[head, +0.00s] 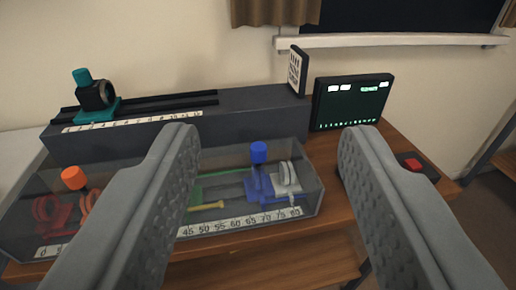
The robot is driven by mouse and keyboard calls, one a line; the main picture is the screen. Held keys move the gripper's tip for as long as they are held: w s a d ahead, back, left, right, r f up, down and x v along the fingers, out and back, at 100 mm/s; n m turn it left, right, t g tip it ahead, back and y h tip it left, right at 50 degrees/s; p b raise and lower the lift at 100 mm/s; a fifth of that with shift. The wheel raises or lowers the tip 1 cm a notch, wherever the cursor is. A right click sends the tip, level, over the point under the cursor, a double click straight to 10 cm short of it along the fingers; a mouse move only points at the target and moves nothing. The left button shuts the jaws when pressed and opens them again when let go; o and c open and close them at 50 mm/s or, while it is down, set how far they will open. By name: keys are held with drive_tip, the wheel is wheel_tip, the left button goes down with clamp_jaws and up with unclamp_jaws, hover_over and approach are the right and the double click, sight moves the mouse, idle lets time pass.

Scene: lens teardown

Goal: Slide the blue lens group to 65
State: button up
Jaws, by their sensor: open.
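The blue lens group (258,183) sits on its rail inside the clear case (313,208), with its blue knob (259,152) standing at the top. It is near the right end of the number scale (240,223), roughly above the 65 to 70 marks; I cannot tell the exact reading. My gripper (266,140) is open and empty. Its two fingers stand wide apart, with the blue knob in the gap between them in the picture and not touched. The left finger hides part of the case and the scale's lower numbers.
An orange knob (73,178) and red lens parts (50,212) are at the case's left. A grey lens mount (287,178) stands right beside the blue group. A teal lens holder (97,98) is on the rear rail. A dark screen (350,101) and red button (414,165) are right.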

drive_tip(key=g, duration=1.7)
hover_over(259, 146)
drive_tip(key=f, duration=0.2)
wheel_tip(259, 146, down, 17)
drive_tip(key=shift+f, duration=0.1)
